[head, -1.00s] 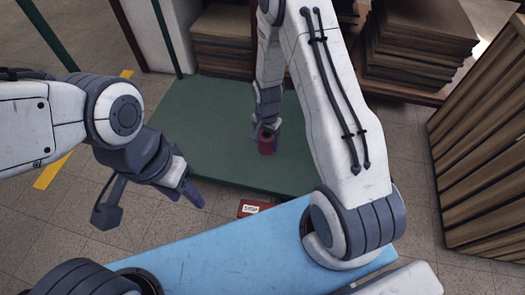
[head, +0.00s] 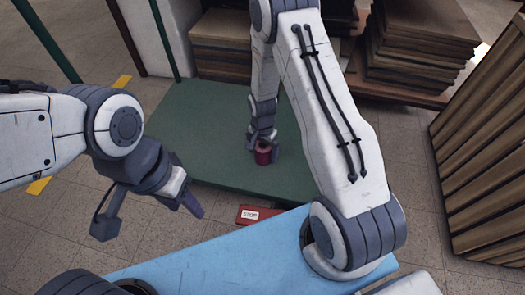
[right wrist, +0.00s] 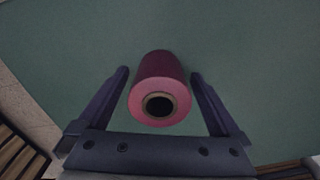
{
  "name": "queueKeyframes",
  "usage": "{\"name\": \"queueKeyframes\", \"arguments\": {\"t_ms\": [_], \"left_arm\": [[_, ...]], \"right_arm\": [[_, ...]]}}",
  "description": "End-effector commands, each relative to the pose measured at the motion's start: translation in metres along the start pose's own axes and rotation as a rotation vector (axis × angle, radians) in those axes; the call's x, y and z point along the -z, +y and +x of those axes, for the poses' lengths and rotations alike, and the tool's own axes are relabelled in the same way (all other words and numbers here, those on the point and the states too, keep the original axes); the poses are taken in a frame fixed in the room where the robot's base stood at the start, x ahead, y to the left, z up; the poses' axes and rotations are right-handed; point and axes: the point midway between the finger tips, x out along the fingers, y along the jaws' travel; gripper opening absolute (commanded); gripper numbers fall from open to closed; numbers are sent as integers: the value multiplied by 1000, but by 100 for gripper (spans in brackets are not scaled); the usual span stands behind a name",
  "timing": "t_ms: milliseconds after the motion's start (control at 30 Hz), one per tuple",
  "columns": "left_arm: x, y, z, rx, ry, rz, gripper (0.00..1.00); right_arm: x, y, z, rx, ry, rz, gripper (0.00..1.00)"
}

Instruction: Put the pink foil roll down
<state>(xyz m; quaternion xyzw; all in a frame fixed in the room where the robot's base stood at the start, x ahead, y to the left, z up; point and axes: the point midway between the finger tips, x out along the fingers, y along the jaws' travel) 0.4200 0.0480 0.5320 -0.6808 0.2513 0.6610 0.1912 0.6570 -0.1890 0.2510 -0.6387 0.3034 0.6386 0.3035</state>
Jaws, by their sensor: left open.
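The pink foil roll (head: 263,157) stands upright on the green table (head: 215,130). In the right wrist view the roll (right wrist: 160,100) shows its round pink end with a dark core hole. My right gripper (right wrist: 158,74) is open, with one finger on each side of the roll and a visible gap to both. In the head view my right gripper (head: 262,143) is just above and around the roll's top. My left gripper (head: 190,205) is open and empty, off the table's front left edge; one of its fingers is partly hidden.
A red box marked STOP (head: 260,214) lies at the table's front edge. Stacked brown boards (head: 420,45) stand behind on the right, and a slatted brown stack (head: 485,150) is at the right. The green table's left part is clear.

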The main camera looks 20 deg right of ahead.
Motion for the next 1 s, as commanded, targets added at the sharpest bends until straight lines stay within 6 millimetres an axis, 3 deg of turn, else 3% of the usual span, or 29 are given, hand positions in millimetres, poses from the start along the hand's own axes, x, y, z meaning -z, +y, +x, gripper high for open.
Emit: {"name": "queueKeyframes", "arguments": {"t_ms": [267,700,1000], "left_arm": [[0,0,-6,0,0,0,50],[3,4,-60,0,0,0,50],[4,5,-71,0,0,0,50]], "right_arm": [[0,0,-10,1,1,0,100],[0,0,-99,1,1,0,100],[-4,-3,-130,3,2,-26,100]]}}
